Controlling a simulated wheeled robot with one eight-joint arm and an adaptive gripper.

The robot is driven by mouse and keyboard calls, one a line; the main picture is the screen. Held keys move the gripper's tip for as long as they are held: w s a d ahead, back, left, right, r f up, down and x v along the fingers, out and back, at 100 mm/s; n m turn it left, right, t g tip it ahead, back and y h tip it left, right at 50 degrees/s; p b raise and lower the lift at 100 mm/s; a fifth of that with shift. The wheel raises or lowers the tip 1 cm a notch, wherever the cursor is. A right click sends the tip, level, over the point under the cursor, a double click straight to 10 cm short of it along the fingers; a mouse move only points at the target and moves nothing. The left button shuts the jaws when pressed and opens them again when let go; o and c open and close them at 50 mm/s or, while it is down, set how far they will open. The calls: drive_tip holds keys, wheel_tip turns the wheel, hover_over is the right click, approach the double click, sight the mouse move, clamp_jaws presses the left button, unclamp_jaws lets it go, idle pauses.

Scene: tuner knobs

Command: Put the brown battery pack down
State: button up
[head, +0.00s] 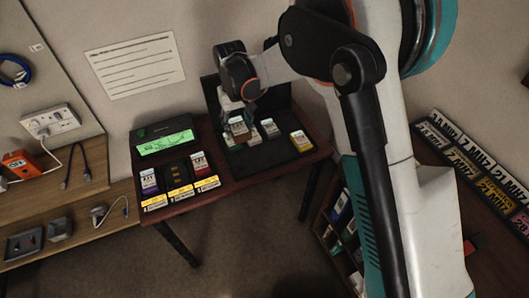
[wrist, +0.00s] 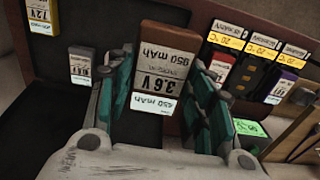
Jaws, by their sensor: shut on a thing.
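The brown battery pack (wrist: 168,42), with a white 3.6 V 950 mAh label, is held between the teal-padded fingers of my gripper (wrist: 160,100) in the wrist view. In the head view the brown pack (head: 239,130) hangs under my gripper (head: 236,112), over the left part of an open black case (head: 285,153). I cannot tell whether its lower end touches the case floor. A grey pack (wrist: 82,62) and a yellow pack (wrist: 42,14) stand apart from it in the wrist view. The yellow pack (head: 301,141) also shows at the case's right.
Left of the case is a charger with a lit green screen (head: 165,143). A purple pack (head: 149,181) and a red pack (head: 199,164) sit in its outer bays; the middle bay (head: 174,171) is empty. Yellow labels line its front. The case's dark back wall rises behind my gripper.

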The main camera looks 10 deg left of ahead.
sight(242, 164)
wheel_tip(242, 164, down, 18)
drive_tip(key=b, duration=0.4)
drive_tip(key=shift+f, duration=0.15)
drive_tip(key=shift+f, duration=0.1)
drive_tip(key=o, duration=1.1)
drive_tip(key=shift+b, duration=0.3)
wheel_tip(242, 164, up, 12)
drive_tip(key=p, duration=0.3)
drive_tip(key=shift+p, duration=0.4)
